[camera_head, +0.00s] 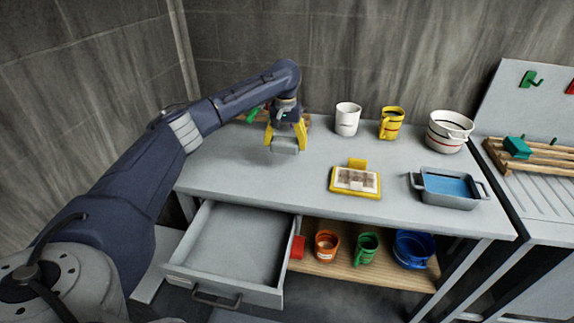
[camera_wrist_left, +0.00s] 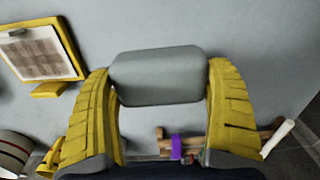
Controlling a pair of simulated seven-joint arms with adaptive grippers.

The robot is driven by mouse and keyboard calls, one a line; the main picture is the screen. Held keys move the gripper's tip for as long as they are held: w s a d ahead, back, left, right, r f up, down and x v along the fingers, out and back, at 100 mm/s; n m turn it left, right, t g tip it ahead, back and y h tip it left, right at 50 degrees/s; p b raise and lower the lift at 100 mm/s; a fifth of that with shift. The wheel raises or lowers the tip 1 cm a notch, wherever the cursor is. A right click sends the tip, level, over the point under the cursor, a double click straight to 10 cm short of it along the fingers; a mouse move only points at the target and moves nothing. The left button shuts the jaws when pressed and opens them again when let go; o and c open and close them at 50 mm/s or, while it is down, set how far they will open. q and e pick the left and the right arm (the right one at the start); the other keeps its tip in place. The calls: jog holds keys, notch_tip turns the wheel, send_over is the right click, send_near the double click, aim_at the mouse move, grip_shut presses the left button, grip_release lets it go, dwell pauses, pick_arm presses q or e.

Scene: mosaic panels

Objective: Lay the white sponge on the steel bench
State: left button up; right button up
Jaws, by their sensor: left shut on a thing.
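My left gripper (camera_head: 286,138) is shut on a pale grey-white block, the sponge (camera_head: 284,146), over the back left part of the steel bench (camera_head: 235,160). In the left wrist view the sponge (camera_wrist_left: 158,76) spans the gap between the two yellow fingers of the gripper (camera_wrist_left: 160,85), with the bench surface (camera_wrist_left: 200,25) behind it. The sponge is low and close to the bench top. I cannot tell whether it touches. My right gripper is not in view.
A white mug (camera_head: 347,120), a yellow mug (camera_head: 390,124), a striped bowl (camera_head: 447,132), a yellow-framed panel (camera_head: 355,193) and a grey tub (camera_head: 448,201) stand to the right. A drawer (camera_head: 228,290) is open below. The bench's front left is clear.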

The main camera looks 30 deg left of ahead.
aim_at(286, 172)
pick_arm(q)
jog(key=shift+f, duration=4.85)
jog(key=shift+f, duration=0.15)
jog(key=o, duration=0.8)
notch_tip(286, 172, up, 12)
jog(key=shift+r, duration=0.15)
